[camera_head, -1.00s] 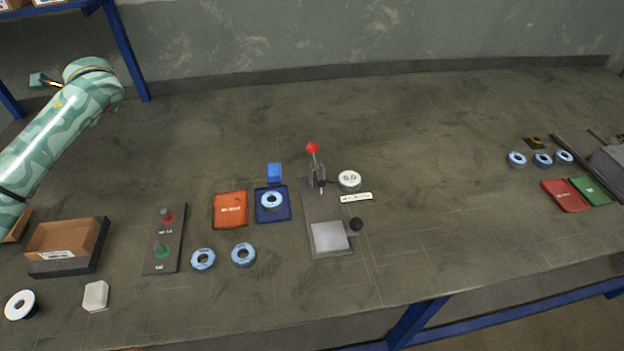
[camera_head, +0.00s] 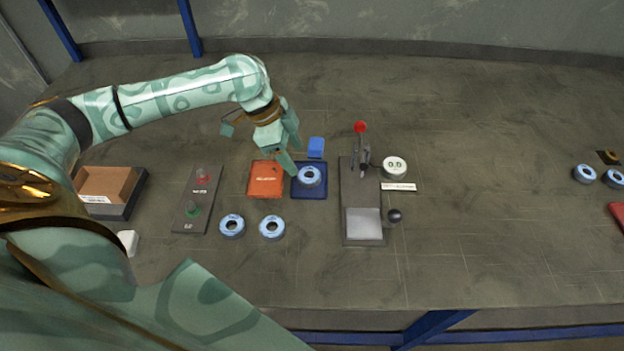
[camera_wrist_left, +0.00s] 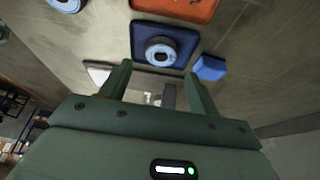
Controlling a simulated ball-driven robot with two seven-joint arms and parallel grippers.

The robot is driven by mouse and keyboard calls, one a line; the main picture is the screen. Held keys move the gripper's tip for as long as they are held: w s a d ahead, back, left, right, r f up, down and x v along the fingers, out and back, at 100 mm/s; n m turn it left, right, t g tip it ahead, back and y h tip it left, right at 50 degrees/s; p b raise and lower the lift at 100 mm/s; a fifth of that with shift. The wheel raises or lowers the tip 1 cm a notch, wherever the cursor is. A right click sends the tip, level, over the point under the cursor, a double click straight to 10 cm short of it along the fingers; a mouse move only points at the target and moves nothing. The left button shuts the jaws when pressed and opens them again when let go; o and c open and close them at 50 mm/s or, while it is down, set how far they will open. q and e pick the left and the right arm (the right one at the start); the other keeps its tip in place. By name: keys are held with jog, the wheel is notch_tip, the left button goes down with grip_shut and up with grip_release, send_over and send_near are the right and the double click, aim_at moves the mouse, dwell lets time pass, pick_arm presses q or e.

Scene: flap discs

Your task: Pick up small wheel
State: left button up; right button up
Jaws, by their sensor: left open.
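Several small light-blue wheels with dark centre holes lie on the table. One wheel (camera_head: 310,176) sits on a dark blue square pad (camera_head: 311,194); the same wheel (camera_wrist_left: 161,51) and pad (camera_wrist_left: 136,42) show in the wrist view. Two more wheels (camera_head: 232,226) (camera_head: 272,228) lie bare in front of the pads. My left gripper (camera_head: 291,150) is open and empty, just behind and left of the wheel on the blue pad. In the wrist view its fingers (camera_wrist_left: 159,69) stand apart, with that wheel beyond them. My right gripper is not in view.
An orange pad (camera_head: 266,180) and a blue block (camera_head: 316,148) are close to the gripper. A lever stand with a red knob (camera_head: 360,127) and a round gauge (camera_head: 395,166) stand to the right. A button panel (camera_head: 197,200) and a brown bin (camera_head: 105,187) are left.

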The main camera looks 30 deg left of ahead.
aim_at(305, 170)
pick_arm(q)
jog(key=shift+x, duration=0.9)
jog(key=b+x, duration=0.2)
jog(key=x, duration=0.3)
jog(key=shift+w+d+f+b, duration=0.1)
jog(key=shift+w+f+b, duration=0.1)
jog(key=shift+b, duration=0.15)
jog(key=shift+r, duration=0.15)
jog(key=shift+c, duration=0.9)
jog(key=c, duration=0.6)
jog(key=shift+r, duration=0.1)
